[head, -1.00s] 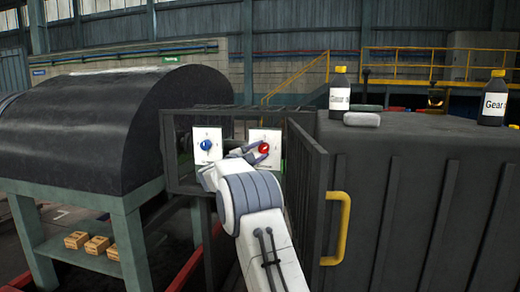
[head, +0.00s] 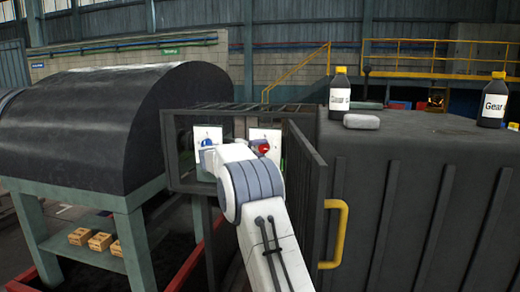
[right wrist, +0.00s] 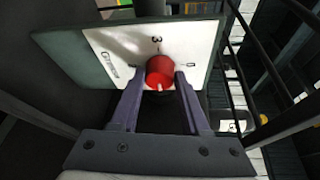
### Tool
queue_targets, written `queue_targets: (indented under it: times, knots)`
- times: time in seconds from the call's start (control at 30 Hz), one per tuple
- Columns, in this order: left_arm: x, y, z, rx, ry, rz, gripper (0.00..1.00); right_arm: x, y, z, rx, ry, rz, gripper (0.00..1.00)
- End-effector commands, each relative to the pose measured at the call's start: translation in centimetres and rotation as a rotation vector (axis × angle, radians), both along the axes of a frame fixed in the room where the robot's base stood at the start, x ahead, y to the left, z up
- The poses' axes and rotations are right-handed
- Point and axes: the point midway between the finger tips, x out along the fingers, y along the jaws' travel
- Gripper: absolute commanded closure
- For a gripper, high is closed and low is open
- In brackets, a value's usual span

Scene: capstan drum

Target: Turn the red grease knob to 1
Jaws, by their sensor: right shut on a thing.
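The red grease knob (right wrist: 160,72) sits on a white plate (right wrist: 200,42) that is tilted in the right wrist view. A "3" shows above the knob and another mark at its right. A small pale mark shows on the knob's lower side. My right gripper (right wrist: 159,76) has one finger on each side of the knob and is shut on it. In the head view the red knob (head: 264,148) shows beside my right wrist, which hides the gripper's fingers. My left gripper is not in view.
A blue knob (head: 207,143) on its own white plate is left of the red one, inside a dark open cabinet frame (head: 180,188). An open door with a yellow handle (head: 335,232) stands close right of my arm. Bottles (head: 340,92) stand on the dark box.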

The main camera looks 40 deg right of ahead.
Motion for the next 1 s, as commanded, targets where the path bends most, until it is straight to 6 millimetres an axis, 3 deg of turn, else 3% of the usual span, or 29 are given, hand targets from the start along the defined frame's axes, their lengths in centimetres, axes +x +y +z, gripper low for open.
queue_targets:
  times: [0.4, 0.43, 0.5, 0.83, 1.0]
  knots:
    - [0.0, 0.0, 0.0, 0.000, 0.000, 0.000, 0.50, -0.1, -0.1, -0.2, 0.007, -0.001, -0.003, 1.00]
    - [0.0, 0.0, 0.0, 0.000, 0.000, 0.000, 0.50, -0.1, -0.1, -0.2, 0.007, -0.001, -0.004, 0.51]
    - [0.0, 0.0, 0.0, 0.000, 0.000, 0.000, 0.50, -0.1, -0.1, -0.2, 0.007, -0.001, -0.003, 0.24]
    - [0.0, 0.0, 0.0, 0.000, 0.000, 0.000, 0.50, 0.0, 0.1, -0.1, 0.005, -0.003, -0.001, 0.24]
    - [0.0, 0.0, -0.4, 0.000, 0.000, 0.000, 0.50, -0.5, 1.8, 0.1, 0.005, -0.004, 0.002, 0.24]
